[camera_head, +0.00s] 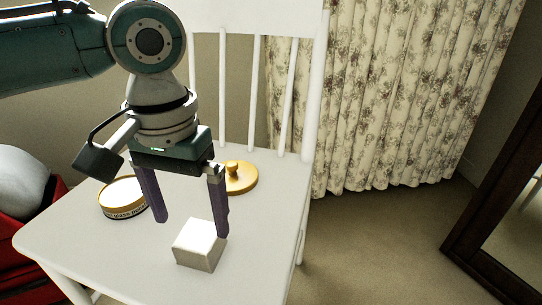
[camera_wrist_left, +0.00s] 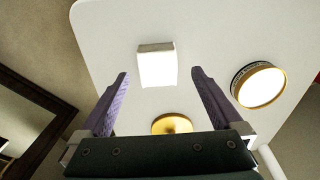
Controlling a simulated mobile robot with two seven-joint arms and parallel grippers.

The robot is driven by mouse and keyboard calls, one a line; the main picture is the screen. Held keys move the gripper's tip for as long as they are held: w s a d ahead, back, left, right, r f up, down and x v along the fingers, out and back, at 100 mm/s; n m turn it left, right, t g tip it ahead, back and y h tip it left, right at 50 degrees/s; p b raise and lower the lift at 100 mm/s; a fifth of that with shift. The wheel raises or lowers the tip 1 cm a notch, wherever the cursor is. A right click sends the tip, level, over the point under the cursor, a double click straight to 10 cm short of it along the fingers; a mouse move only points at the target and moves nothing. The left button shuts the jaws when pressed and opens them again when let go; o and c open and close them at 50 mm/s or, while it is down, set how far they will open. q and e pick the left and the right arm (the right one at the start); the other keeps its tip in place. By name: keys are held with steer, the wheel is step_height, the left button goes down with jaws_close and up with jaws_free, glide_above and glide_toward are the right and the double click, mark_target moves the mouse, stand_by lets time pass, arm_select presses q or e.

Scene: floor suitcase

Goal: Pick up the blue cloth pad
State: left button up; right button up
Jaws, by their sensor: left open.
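I see no blue cloth pad in either view. My left gripper (camera_head: 191,228) is open above the white chair seat, fingers pointing down. A small white block (camera_head: 200,245) lies on the seat, just in front of and below the fingertips. In the left wrist view the block (camera_wrist_left: 157,68) shows between and beyond the two open fingers (camera_wrist_left: 160,74). Nothing is between the fingers that I can see as held. My right gripper is in neither view.
On the chair seat (camera_head: 90,235) stand a round yellow-rimmed tin (camera_head: 123,198) at left and a yellow knobbed lid (camera_head: 239,178) behind the gripper. A red suitcase (camera_head: 20,235) with a pale item is at far left. A dark-framed mirror (camera_head: 490,205) stands right; floor between is clear.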

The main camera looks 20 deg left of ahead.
mark_target(198, 234)
arm_select(q)
step_height(198, 234, down, 5)
steer(key=b, duration=0.4)
steer(key=shift+w+d, duration=0.15)
steer(key=c, duration=1.2)
steer(key=shift+r, duration=0.2)
steer(key=shift+c, duration=0.2)
step_height(198, 234, up, 20)
steer(key=p, duration=1.2)
steer(key=shift+f, duration=0.1)
